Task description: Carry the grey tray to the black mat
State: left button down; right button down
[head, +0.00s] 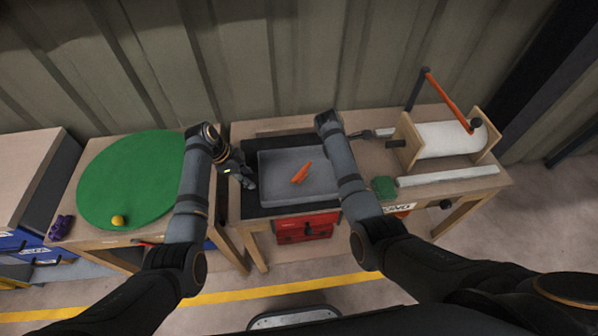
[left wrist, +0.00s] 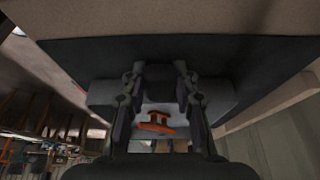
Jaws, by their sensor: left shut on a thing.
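The grey tray (head: 276,166) is over the black mat (head: 262,210) on the middle bench. An orange object (head: 301,173) lies in it. My left gripper (head: 246,178) is at the tray's left side, shut on it. In the left wrist view the fingers (left wrist: 160,84) are on the grey tray (left wrist: 102,92), with the black mat (left wrist: 85,57) behind it and the orange object (left wrist: 156,123) between the fingers. I cannot tell whether the tray rests on the mat or is just above it.
Right of the mat are a green block (head: 384,187), a white strip (head: 448,175) and a wooden stand with a white roll (head: 447,139). A red box (head: 306,228) is under the bench. On the left bench are a green disc (head: 130,178), a yellow ball (head: 118,220) and a purple object (head: 60,228).

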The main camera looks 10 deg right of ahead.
pick_arm(q)
jog(key=c, duration=1)
grip_release()
jog(key=shift+p, duration=0.35)
pick_arm(e)
jog(key=c, duration=1)
grip_release()
pick_arm(q)
jog(key=v, duration=1.2)
pick_arm(e)
jog(key=v, duration=1.2)
